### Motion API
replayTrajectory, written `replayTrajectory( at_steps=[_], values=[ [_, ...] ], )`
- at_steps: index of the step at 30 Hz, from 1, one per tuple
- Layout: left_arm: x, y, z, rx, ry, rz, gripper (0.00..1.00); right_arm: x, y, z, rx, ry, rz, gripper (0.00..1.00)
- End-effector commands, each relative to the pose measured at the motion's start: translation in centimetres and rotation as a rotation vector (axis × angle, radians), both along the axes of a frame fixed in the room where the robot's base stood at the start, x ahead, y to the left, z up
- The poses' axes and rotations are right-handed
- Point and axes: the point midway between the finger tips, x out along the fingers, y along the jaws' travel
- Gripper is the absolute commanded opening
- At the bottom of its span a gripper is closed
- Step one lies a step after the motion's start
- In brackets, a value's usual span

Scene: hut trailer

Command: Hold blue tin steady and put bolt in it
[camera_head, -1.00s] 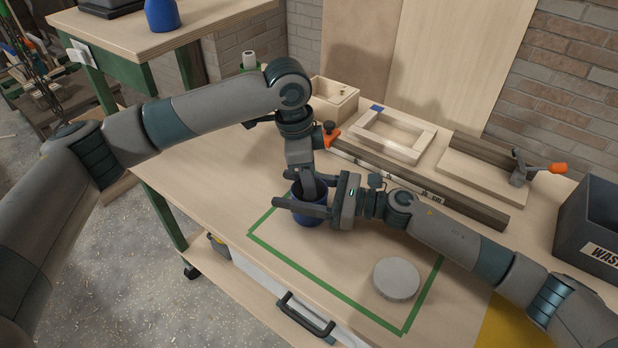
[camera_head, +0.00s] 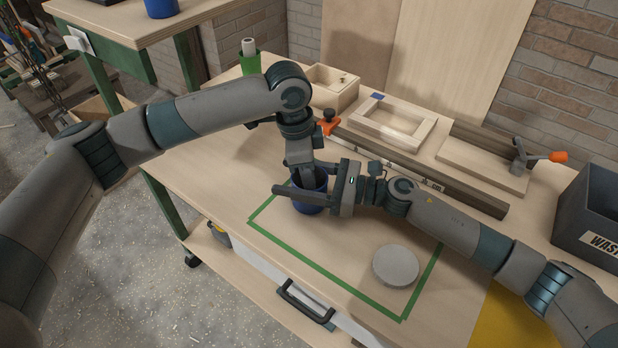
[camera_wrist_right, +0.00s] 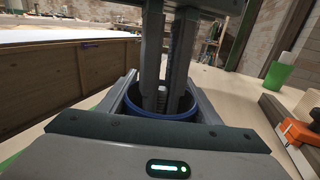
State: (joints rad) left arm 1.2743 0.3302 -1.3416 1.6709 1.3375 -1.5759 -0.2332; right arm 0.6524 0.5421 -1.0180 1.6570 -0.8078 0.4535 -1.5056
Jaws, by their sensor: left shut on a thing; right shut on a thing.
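The blue tin (camera_head: 309,205) stands upright on the workbench, at the far corner of a green tape outline. My right gripper (camera_head: 298,190) is shut around its sides, one finger along each side. In the right wrist view the tin's round blue rim (camera_wrist_right: 140,112) shows between the fingers. My left gripper (camera_head: 308,180) points down into the tin's mouth from above, and its fingers (camera_wrist_right: 163,90) reach below the rim. It is shut on a small grey piece, apparently the bolt (camera_wrist_right: 162,98), mostly hidden between the fingertips. The tin's bottom cannot be seen.
A round grey disc (camera_head: 396,266) lies inside the green tape (camera_head: 330,280). A grey waste bin (camera_head: 590,220) stands right. A green cup (camera_head: 249,63) is behind my left arm.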

Motion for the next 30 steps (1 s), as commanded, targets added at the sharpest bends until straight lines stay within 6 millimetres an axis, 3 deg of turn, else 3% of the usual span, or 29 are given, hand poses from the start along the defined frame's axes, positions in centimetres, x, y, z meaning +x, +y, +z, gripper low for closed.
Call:
replayTrajectory(
  at_steps=[1,2,4,17,30],
  values=[
    [0.0,0.0,0.0,0.000,0.000,0.000,0.00,0.0,0.0,0.0,0.000,0.000,0.000,0.33],
    [0.0,0.0,0.0,0.000,0.000,0.000,0.15,0.0,0.0,0.0,0.000,0.000,0.000,0.33],
    [0.0,0.0,0.0,0.000,0.000,0.000,0.32,0.0,0.0,0.0,0.000,0.000,0.000,0.33],
    [0.1,0.1,1.0,-0.001,-0.003,0.000,0.32,0.0,0.0,-0.1,-0.001,0.000,0.000,0.33],
    [0.1,1.1,7.7,-0.002,-0.004,0.002,0.32,0.0,0.0,-0.1,-0.001,0.001,0.000,0.33]
  ],
)
